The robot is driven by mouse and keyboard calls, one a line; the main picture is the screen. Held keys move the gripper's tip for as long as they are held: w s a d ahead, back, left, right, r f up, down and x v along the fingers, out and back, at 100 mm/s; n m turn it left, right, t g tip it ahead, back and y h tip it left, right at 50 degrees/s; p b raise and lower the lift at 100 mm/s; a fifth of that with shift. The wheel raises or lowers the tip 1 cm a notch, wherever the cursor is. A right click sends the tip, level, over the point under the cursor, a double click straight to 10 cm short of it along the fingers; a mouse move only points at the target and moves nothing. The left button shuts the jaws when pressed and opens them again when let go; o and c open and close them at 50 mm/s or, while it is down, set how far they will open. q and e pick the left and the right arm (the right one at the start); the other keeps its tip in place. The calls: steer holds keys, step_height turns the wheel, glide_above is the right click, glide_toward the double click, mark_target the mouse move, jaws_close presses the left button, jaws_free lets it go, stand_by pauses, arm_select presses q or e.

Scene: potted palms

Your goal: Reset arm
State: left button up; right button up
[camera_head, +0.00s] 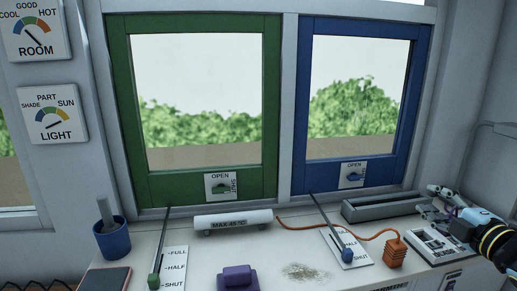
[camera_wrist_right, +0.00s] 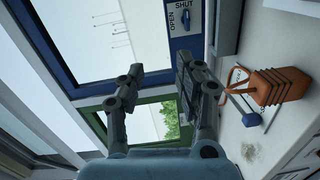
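My right gripper (camera_head: 430,201) is at the right edge of the head view, above the right end of the counter, in front of the wall beside the blue window. In the right wrist view its two dark fingers (camera_wrist_right: 160,66) stand apart with nothing between them, so it is open and empty. My right arm comes in from the right edge. My left gripper and left arm are not in view.
A blue window (camera_head: 400,155) and a green window (camera_head: 128,120) stand behind the counter. On the counter are a grey tray (camera_head: 385,207), an orange ribbed block (camera_head: 393,253) with a cord, a blue-knobbed lever (camera_head: 347,255), a white cylinder (camera_head: 232,220) and a purple block (camera_head: 237,277).

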steer(key=s+a+f+m+g+h, duration=0.1)
steer(key=s+a+f+m+g, duration=0.35)
steer(key=s, duration=0.25)
steer(key=s+a+f+m+g+h, duration=0.2)
steer(key=s+a+f+m+g, duration=0.1)
steer(key=s+a+m, duration=0.3)
steer(key=s+a+r+m+g+y, duration=0.1)
steer(key=s+a+m+g, duration=0.2)
steer(key=s, duration=0.6)
steer(key=s+a+m+g+y, duration=0.1)
steer(key=s+a+m+g, duration=0.2)
steer(key=s, duration=0.7)
step_height(320, 180, down, 36)
steer(key=d+g+b, duration=0.2)
steer(key=d+b, duration=0.1)
steer(key=b, duration=0.7)
arm_select(q)
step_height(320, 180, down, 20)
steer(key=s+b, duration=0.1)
steer(key=b, duration=0.8)
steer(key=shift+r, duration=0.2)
arm_select(e)
steer(key=s+f, duration=1)
steer(key=f, duration=0.3)
steer(key=s+d+f, duration=0.1)
steer(key=s+f, duration=0.9)
steer(key=f, duration=0.3)
steer(key=shift+g, duration=0.45)
